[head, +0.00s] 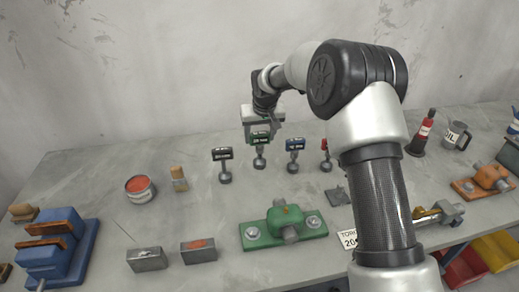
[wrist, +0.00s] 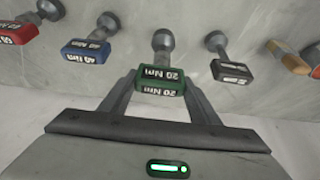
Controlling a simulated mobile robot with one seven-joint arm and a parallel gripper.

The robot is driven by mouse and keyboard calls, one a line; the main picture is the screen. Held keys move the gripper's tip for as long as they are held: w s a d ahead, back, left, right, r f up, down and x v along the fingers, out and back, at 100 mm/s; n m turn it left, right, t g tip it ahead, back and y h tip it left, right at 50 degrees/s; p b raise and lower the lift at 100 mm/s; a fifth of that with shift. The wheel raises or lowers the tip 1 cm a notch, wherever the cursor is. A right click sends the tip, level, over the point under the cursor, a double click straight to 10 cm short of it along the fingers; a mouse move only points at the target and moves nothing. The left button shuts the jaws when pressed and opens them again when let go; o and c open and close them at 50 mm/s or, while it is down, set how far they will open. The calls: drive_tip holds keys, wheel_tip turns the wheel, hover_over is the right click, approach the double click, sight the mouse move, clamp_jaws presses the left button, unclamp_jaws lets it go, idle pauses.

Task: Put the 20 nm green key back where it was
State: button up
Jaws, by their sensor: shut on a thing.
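The green 20 Nm key (wrist: 159,78) stands upright in the row of keys at the back of the table, its round grey foot down. It also shows in the head view (head: 260,138), between the black key and the blue key. My gripper (head: 262,128) reaches it from behind and above. In the wrist view my gripper (wrist: 160,92) has a finger on each side of the green handle and is shut on it. The key's foot looks to be at the table top, but I cannot tell whether it touches.
A black key (head: 223,155), a blue 40 Nm key (head: 294,146) and a red key (head: 326,147) stand close by in the same row. A paint can (head: 140,189) and brush (head: 179,178) are to the left. A green fixture (head: 283,226) lies in front, with clear table between.

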sight(260, 144)
drive_tip(key=shift+w+f, duration=0.1)
drive_tip(key=shift+f, duration=2)
drive_tip(key=shift+f, duration=0.15)
drive_tip(key=o, duration=1.5)
drive_tip(key=shift+r, duration=0.35)
drive_tip(key=v, duration=1.1)
drive_tip(key=shift+s+d+r, duration=0.1)
drive_tip(key=shift+s+r, duration=0.15)
